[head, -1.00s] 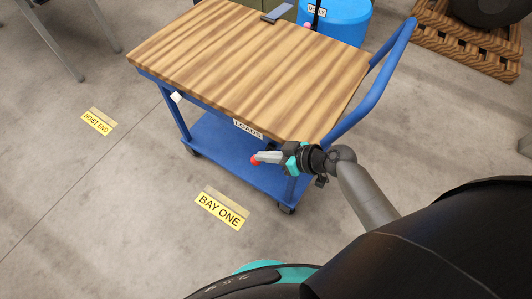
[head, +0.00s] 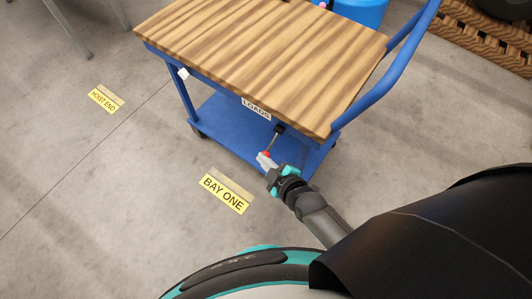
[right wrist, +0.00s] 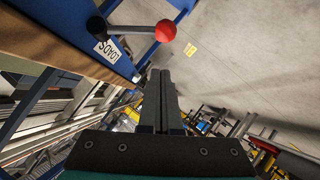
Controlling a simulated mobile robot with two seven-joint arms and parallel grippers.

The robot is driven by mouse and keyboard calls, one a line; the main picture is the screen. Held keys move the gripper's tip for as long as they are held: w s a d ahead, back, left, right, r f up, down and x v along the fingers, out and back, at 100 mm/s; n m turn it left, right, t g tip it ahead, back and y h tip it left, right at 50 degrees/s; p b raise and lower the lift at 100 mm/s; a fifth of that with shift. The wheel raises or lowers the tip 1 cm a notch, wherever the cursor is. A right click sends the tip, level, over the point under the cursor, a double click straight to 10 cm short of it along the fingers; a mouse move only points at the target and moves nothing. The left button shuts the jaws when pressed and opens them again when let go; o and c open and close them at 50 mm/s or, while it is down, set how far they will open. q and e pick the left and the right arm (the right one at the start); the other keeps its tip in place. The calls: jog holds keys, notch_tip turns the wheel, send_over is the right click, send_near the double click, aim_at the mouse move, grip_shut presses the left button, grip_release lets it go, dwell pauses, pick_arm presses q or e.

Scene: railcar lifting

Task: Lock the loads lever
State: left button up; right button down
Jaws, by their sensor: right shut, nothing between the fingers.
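The loads lever is a thin metal rod (head: 272,141) on a black hub (head: 279,128) under the cart's top edge, beside the LOADS label (head: 257,107). Its red ball knob (head: 265,154) hangs down and slightly left of the hub in the head view. In the right wrist view the rod (right wrist: 131,29) runs from the black hub to the red knob (right wrist: 165,31). My right gripper (head: 263,160) is shut and empty, with its fingertips close by the knob in the head view. In the right wrist view the fingers (right wrist: 161,75) appear apart from the knob. My left gripper is out of view.
The blue cart has a wooden top (head: 260,60), a lower shelf (head: 225,128) and a push handle (head: 400,75) at right. A BAY ONE floor plate (head: 224,194) lies in front. Pallets (head: 490,30) stand at back right.

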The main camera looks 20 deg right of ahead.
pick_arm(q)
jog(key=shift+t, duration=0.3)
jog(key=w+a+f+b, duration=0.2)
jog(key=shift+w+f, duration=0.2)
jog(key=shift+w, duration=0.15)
pick_arm(e)
jog(key=shift+n+t+h, duration=0.4)
jog(key=shift+n+t, duration=0.2)
jog(key=f, duration=0.4)
jog(key=shift+w+d+f, duration=0.15)
jog(key=shift+d+f, duration=0.15)
jog(key=shift+f, duration=0.05)
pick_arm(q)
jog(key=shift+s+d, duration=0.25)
